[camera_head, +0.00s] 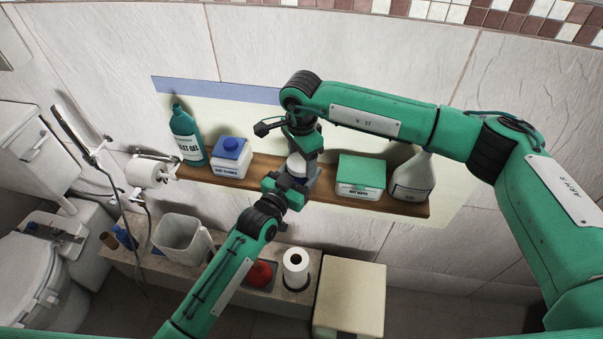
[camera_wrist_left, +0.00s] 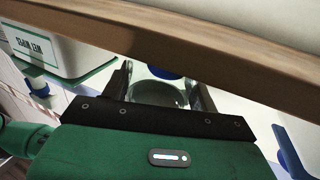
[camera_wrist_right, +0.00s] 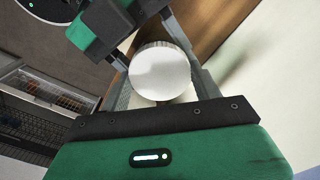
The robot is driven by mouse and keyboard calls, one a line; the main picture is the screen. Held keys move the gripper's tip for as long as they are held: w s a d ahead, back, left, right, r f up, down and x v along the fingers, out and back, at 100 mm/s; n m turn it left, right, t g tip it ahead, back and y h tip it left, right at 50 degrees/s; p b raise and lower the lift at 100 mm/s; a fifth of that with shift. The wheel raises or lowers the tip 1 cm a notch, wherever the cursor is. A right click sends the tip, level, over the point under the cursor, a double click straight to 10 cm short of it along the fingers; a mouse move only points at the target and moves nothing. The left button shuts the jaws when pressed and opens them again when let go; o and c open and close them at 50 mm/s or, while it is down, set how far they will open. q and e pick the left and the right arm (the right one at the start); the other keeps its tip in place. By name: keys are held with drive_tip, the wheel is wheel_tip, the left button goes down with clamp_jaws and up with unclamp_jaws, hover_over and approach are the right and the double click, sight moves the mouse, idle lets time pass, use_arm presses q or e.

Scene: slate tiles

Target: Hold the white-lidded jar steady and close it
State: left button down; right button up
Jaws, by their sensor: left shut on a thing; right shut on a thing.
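The white-lidded jar is held between my two grippers over the shelf's middle in the head view. Its round white lid (camera_wrist_right: 160,72) fills the space between my right gripper's fingers (camera_wrist_right: 153,65) in the right wrist view; it also shows in the head view (camera_head: 298,163). My right gripper (camera_head: 300,150) is shut on the lid from above. My left gripper (camera_wrist_left: 162,90) is shut on the jar's body (camera_wrist_left: 158,94), which looks glassy in the left wrist view. The lid hides the jar's mouth, so I cannot tell how it is seated.
The wooden shelf (camera_head: 385,207) carries a teal bottle (camera_head: 186,137), a blue-capped white container (camera_head: 230,160), a green-lidded wipes box (camera_head: 360,175) and a spray bottle (camera_head: 412,178). Below are a bin (camera_head: 178,238), a paper roll (camera_head: 296,268) and a beige box (camera_head: 349,295).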

drive_tip(key=m, duration=0.6)
drive_tip(key=shift+m, duration=0.3)
drive_tip(key=m, duration=0.7)
drive_tip(key=shift+m, duration=0.3)
drive_tip(key=o, duration=1.1)
drive_tip(key=shift+r, duration=0.1)
drive_tip(key=shift+r, duration=2.15)
